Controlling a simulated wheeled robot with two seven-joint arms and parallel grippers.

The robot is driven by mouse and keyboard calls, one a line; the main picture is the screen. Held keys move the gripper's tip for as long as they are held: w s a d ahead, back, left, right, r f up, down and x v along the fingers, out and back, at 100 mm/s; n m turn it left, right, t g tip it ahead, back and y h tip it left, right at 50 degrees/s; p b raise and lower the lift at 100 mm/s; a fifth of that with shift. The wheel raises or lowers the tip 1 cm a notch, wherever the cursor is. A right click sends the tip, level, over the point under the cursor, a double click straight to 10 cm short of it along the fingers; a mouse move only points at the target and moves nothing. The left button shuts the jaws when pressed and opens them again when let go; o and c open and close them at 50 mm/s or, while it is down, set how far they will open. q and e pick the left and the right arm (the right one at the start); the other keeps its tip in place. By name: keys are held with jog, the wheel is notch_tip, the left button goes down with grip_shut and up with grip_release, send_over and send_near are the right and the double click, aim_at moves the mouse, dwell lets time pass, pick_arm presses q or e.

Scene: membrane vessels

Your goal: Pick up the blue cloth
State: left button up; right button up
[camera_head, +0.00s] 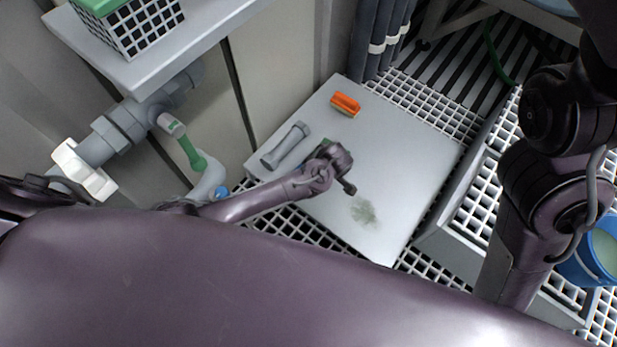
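I cannot make out a blue cloth in the head view. My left gripper (338,172) is over the white panel (400,150), between a grey cylindrical piece and a greenish-grey smudge (363,211) on the panel. It is small and dark here, and I cannot tell whether its fingers are open or shut. A bit of green shows beside it, partly hidden by it. My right arm comes down along the right side; its gripper is not in view.
An orange brush-like block (345,104) and the grey cylindrical piece (285,146) lie on the panel. A blue bucket (577,268) stands at the far right, partly behind my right arm. Grey pipes (128,128) run along the left wall under a shelf (165,52) with a basket (150,30).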

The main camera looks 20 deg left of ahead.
pick_arm(q)
jog(key=shift+f, duration=0.15)
dwell(0.4)
jog(key=c, duration=1.1)
jog(key=shift+o, duration=0.2)
